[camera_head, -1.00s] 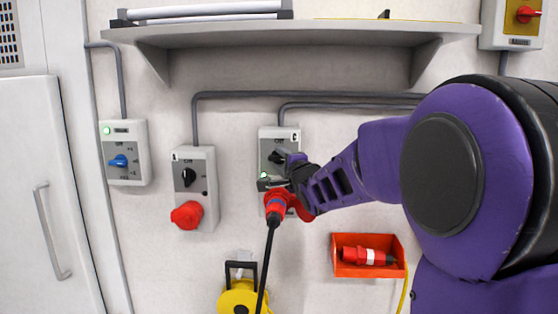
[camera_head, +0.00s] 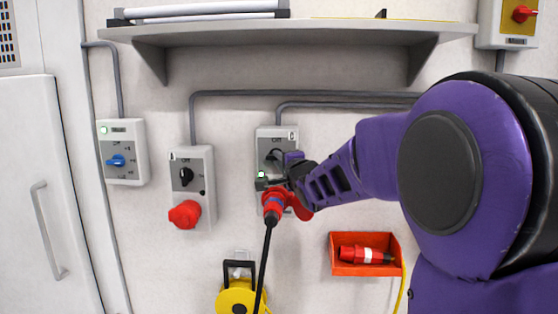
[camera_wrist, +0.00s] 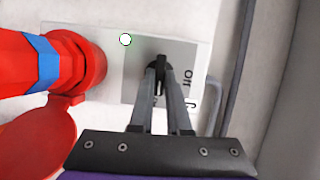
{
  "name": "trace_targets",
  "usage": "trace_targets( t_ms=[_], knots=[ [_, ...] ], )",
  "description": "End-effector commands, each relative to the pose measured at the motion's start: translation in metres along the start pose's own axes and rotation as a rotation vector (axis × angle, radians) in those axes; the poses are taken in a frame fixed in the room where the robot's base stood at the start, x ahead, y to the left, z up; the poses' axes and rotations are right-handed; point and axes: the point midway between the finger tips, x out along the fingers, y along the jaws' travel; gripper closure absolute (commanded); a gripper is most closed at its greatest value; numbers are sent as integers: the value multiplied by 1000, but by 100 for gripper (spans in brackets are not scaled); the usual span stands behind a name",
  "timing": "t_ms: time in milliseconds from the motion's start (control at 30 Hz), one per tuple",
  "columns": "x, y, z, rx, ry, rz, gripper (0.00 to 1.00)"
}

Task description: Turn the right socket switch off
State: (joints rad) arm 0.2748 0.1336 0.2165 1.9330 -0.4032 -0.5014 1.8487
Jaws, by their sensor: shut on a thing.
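The right socket box (camera_head: 262,141) is a grey-white unit on the wall with a green light and a black rotary switch under an "Off" label. My gripper (camera_head: 284,162) is at this switch. In the wrist view the fingers of my gripper (camera_wrist: 161,78) are shut on the black switch knob (camera_wrist: 160,62), which is mostly hidden between the tips. The green-white light (camera_wrist: 125,39) is lit. A red plug (camera_head: 272,207) with a blue band and black cable is in the socket below the switch. The red socket lid hangs open beside it.
The left socket box (camera_head: 206,161) has a black switch and a red socket. A box with a blue switch (camera_head: 118,160) is further left. A shelf (camera_head: 300,33) is above. An orange bin (camera_head: 344,269) with a red plug and a yellow reel (camera_head: 238,297) are below.

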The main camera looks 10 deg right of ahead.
Motion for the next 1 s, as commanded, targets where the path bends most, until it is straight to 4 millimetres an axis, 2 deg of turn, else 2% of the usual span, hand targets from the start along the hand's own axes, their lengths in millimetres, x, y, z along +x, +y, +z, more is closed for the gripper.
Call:
trace_targets(
  t_ms=[700,1000],
  knots=[
    [1,-5,2,-539,0,220,100],
    [1,-5,2,-666,1,275,100]
  ],
)
